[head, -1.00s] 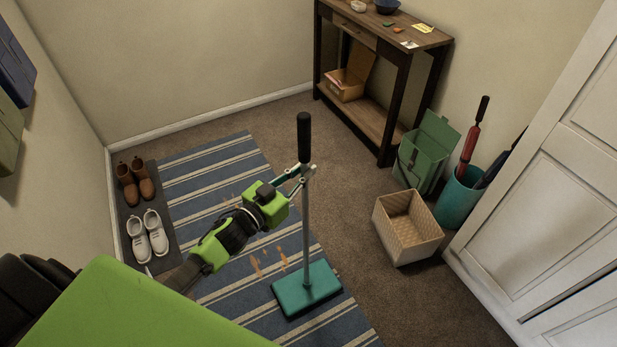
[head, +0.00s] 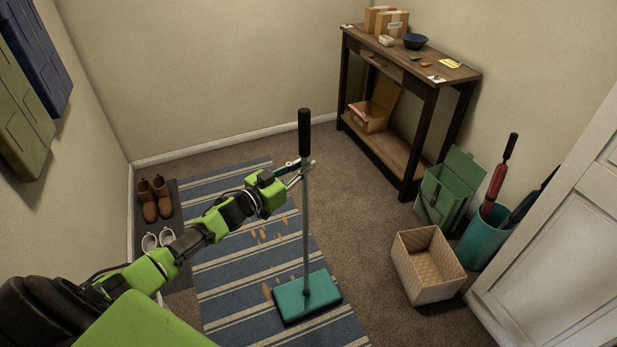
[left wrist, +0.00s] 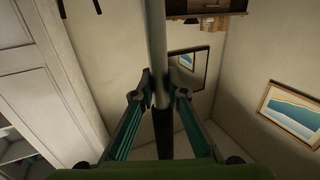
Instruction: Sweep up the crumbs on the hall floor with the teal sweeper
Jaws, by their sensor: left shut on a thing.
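The teal sweeper (head: 307,296) stands upright with its flat head on the striped rug. Its grey pole ends in a black grip (head: 304,133) at the top. My left gripper (head: 305,167) is shut around the pole just below the black grip. In the left wrist view the pole (left wrist: 157,50) runs between the fingers of my left gripper (left wrist: 149,80). Orange-brown crumbs (head: 262,233) lie scattered on the rug, left of the pole, and some lie close to the sweeper head's left edge. My arm hides part of the rug. My right gripper is not in view.
The striped rug (head: 225,277) covers the middle floor. Brown boots (head: 154,198) and white shoes stand on a dark mat at left. A wicker basket (head: 428,265), green bag (head: 446,190) and teal umbrella bin (head: 483,236) stand at right. A console table (head: 408,75) is at the back.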

